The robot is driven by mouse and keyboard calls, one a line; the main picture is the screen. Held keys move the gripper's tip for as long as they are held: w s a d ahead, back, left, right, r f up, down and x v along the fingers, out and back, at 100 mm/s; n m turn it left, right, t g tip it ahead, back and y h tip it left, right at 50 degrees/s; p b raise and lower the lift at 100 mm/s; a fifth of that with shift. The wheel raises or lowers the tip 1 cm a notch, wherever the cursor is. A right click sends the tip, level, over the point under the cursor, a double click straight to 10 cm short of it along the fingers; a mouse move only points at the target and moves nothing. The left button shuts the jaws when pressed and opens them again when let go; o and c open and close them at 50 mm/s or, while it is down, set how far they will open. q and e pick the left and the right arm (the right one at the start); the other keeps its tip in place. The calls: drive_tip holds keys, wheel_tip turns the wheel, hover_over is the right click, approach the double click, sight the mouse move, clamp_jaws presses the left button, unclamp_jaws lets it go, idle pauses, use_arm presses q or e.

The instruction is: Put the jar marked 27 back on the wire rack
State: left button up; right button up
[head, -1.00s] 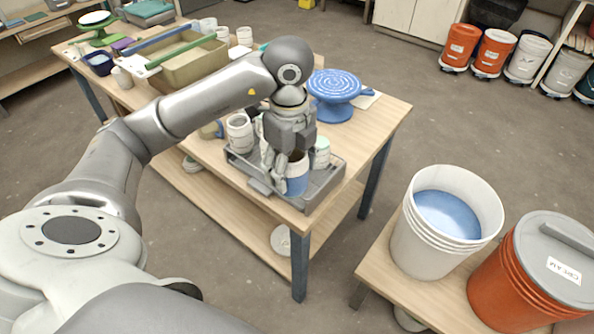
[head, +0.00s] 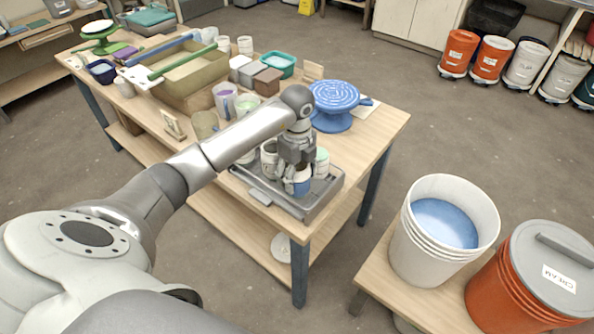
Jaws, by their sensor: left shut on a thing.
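My left gripper (head: 297,178) points down over the front part of a grey tray (head: 318,203) on the wooden table. It is shut on a jar with a blue lower part (head: 302,188); the fingers hide much of it. No number can be read on it. I cannot tell whether its base touches the tray. A white jar (head: 269,158) stands just left of the gripper, and a jar with a pale green top (head: 322,163) stands just right. Any wire rack surface in the tray is too small to make out. My right gripper is not in view.
A blue turntable (head: 333,104) stands behind the tray. A purple-filled mug (head: 225,100) and a large tan tub (head: 190,80) stand farther left. A white bucket of blue glaze (head: 440,228) and an orange lidded bucket (head: 530,282) are at right. The tray's front right end looks bare.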

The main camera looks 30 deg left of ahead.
use_arm(q)
drive_tip(key=shift+f, duration=0.15)
drive_tip(key=shift+f, duration=0.2)
drive_tip(key=o, duration=1.2)
drive_tip(key=shift+o, duration=0.2)
